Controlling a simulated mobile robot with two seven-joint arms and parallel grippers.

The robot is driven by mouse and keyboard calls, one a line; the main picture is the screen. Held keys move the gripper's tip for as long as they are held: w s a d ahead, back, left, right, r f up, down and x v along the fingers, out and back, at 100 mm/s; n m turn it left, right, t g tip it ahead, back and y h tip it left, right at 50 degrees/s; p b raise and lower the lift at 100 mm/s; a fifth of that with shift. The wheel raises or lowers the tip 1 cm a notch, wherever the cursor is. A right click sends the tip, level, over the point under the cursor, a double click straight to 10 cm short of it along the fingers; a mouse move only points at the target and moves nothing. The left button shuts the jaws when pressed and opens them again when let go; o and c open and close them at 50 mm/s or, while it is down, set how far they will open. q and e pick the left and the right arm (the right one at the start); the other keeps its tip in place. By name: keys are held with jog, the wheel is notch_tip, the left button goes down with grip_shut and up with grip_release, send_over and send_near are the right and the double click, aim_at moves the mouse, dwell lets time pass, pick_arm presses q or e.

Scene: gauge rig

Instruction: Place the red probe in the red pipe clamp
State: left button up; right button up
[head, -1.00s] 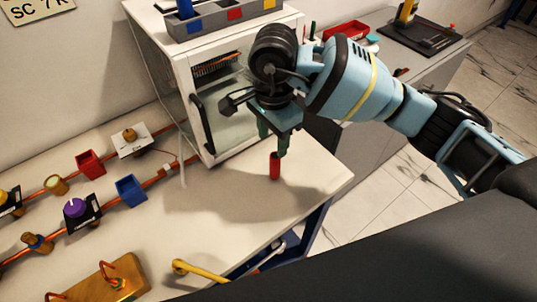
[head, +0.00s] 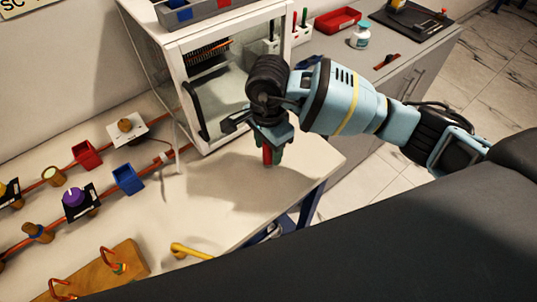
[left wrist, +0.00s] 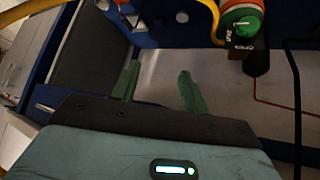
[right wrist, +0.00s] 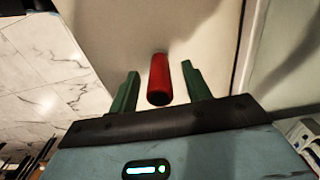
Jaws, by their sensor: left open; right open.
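The red probe (head: 267,155) stands upright on the white bench near its right end, partly hidden by my right gripper in the head view. My right gripper (head: 272,150) is open and points down at it. In the right wrist view the red probe (right wrist: 159,80) lies between the two green fingers of the gripper (right wrist: 158,88), with a gap on each side. The red pipe clamp (head: 87,155) appears to be the red open block on the rear copper pipe. My left gripper (left wrist: 158,88) is open and empty in the left wrist view, and is not in the head view.
A blue block (head: 128,179) and a purple-knobbed valve (head: 75,198) sit along the front pipe. A glass-fronted white cabinet (head: 215,85) stands just behind my right gripper. A yellow handle (head: 190,251) lies at the front edge. The bench's middle is clear.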

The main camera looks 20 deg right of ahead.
pick_arm(q)
jog(key=shift+s, duration=0.1)
pick_arm(e)
jog(key=shift+f, duration=0.2)
grip_shut()
jog(key=shift+r, duration=0.15)
jog(key=shift+r, duration=0.25)
jog(key=r, duration=0.2)
jog(key=shift+s+d+r, duration=0.15)
jog(key=shift+s+r, duration=0.2)
jog(key=shift+s, duration=0.05)
pick_arm(q)
jog(key=shift+s+f+b, duration=0.4)
jog(key=shift+f+b, duration=0.25)
jog(key=shift+f, duration=0.1)
pick_arm(e)
jog(key=s+d, duration=0.2)
jog(key=s, duration=0.5)
jog(key=s+d+r, duration=0.1)
jog(key=s+d, duration=0.2)
jog(key=s, duration=0.4)
jog(key=shift+s+r, duration=0.15)
jog(key=shift+r, duration=0.1)
